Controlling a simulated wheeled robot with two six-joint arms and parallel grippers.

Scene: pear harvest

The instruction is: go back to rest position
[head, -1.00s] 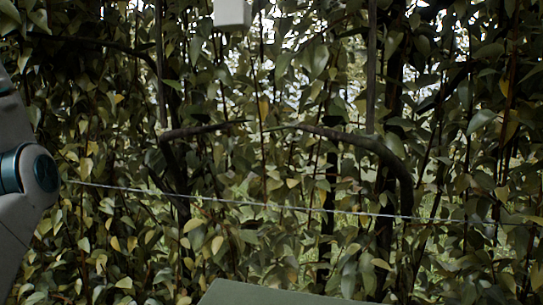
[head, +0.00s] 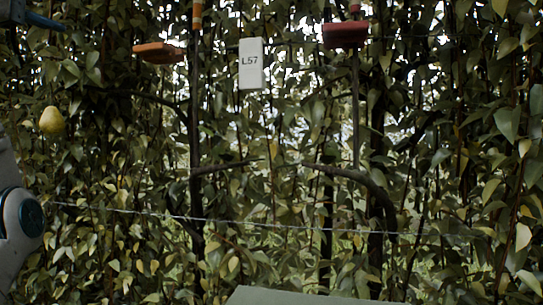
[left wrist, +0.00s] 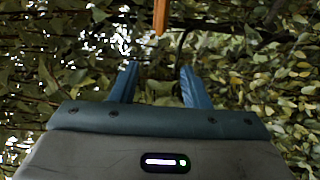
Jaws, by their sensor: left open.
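My left gripper (left wrist: 157,75) shows in the left wrist view with its two blue fingers apart and nothing between them. Leaves fill the view beyond the fingers. In the head view a blue finger of the left gripper (head: 42,20) shows at the top left corner, cut off by the frame edge. My left arm comes in low at the left edge. A yellow-green pear (head: 51,120) hangs among the leaves below that finger, apart from it. My right gripper is in neither view.
A dense leafy hedge with dark branches fills the background. A thin wire (head: 290,226) crosses it. A white label reading L57 (head: 251,63) hangs near the top middle. An orange piece (head: 159,52) and a red piece (head: 346,34) sit on posts either side.

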